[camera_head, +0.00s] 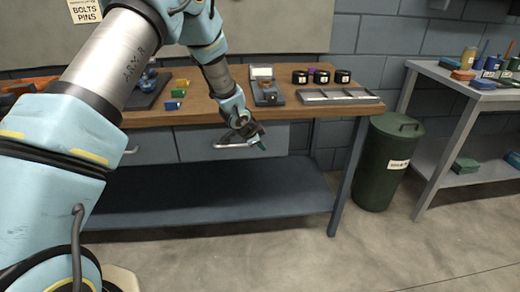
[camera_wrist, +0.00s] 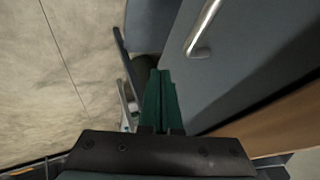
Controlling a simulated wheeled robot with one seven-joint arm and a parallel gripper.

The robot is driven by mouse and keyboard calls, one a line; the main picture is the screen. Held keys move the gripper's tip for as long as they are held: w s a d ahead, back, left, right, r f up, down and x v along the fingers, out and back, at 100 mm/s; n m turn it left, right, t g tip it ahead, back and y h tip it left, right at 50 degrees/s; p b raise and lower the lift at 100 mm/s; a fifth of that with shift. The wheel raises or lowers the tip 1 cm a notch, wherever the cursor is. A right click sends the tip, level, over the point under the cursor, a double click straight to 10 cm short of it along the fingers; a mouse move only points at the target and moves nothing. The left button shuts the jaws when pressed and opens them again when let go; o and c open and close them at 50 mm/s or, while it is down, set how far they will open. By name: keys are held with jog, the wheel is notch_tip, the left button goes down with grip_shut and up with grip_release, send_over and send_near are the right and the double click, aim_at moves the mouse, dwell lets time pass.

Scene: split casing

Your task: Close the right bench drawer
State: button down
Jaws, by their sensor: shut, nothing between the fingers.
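The right bench drawer (camera_head: 276,136) has a blue-grey front with a pale bar handle (camera_head: 232,146) and sits under the wooden bench top. I cannot tell whether its front is flush with the bench or stands slightly out. My gripper (camera_head: 263,146) is in front of the drawer's right half, just right of the handle, with its fingers shut and empty. Contact with the front cannot be made out.
The left drawer (camera_head: 150,148) is partly behind my arm. The bench top (camera_head: 215,108) carries trays, small blocks and black round containers. A blue-grey lower shelf (camera_head: 210,190) runs below. A green bin (camera_head: 385,165) stands right of the bench, and the floor in front is clear.

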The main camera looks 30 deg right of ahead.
jog(key=v, duration=1)
jog(key=w+a+r+n+y, duration=0.1)
jog(key=a+r+n+y, duration=0.15)
jog(key=a, duration=0.65)
jog(key=w+a+r+n+t+y+p, duration=0.15)
jog(key=a+n, duration=0.25)
jog(key=a, duration=0.4)
jog(key=a+r+n+g+y, duration=0.1)
jog(key=a+r+n, duration=0.25)
jog(key=a, duration=0.55)
jog(key=s+a+r+n+g+y, duration=0.1)
jog(key=s+a+r+n+g, duration=0.1)
jog(key=s+a+n, duration=0.8)
jog(key=s+a, duration=0.2)
jog(key=a, duration=0.4)
jog(key=shift+s+r+n+p, duration=0.3)
jog(key=shift+s+r+p, duration=0.1)
